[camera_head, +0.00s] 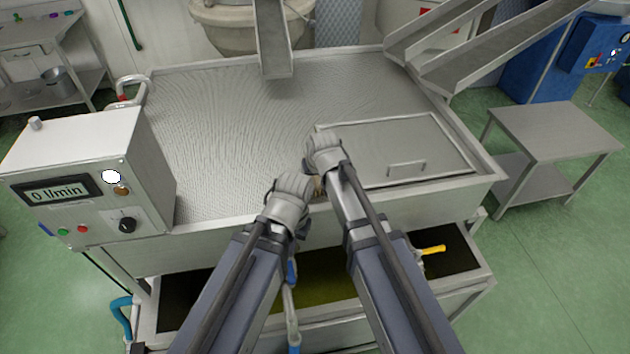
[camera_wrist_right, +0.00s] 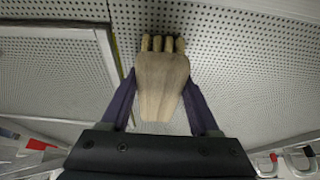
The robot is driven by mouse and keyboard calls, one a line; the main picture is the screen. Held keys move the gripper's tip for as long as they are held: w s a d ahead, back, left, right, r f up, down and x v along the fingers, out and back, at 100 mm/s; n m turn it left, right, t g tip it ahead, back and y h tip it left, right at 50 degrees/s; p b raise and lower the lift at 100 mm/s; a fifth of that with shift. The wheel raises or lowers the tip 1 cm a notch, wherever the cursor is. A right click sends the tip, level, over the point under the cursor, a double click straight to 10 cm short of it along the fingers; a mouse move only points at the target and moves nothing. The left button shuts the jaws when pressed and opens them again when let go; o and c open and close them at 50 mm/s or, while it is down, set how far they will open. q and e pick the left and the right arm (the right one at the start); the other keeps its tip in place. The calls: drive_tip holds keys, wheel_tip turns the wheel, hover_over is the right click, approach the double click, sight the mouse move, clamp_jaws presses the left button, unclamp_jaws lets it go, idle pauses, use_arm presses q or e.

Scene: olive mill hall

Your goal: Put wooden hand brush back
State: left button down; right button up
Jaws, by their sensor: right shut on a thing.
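The wooden hand brush (camera_wrist_right: 161,88) shows in the right wrist view, a pale wooden block with short tufts at its far end. My right gripper (camera_wrist_right: 160,82) is shut on its sides, with a purple finger on each side. The perforated metal surface lies behind it; I cannot tell whether the tufts touch it. In the head view my right gripper (camera_head: 322,150) is over the front of the machine by the hatch, and the brush is mostly hidden. My left gripper (camera_head: 294,190) is just left of it and nearer; its fingers are not clear.
The perforated deck (camera_head: 215,130) is wide and bare. A hatch lid (camera_head: 400,150) with a handle lies to the right. A control box (camera_head: 85,180) reading "0 l/min" stands at left. A trough (camera_head: 455,285) with a yellow-handled valve (camera_head: 433,250) lies below. A steel side table (camera_head: 555,130) is empty.

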drive_tip(key=shift+f, duration=0.2)
drive_tip(key=o, duration=1.3)
drive_tip(key=shift+r, duration=0.2)
drive_tip(key=p+v, duration=1.1)
drive_tip(key=v, duration=0.1)
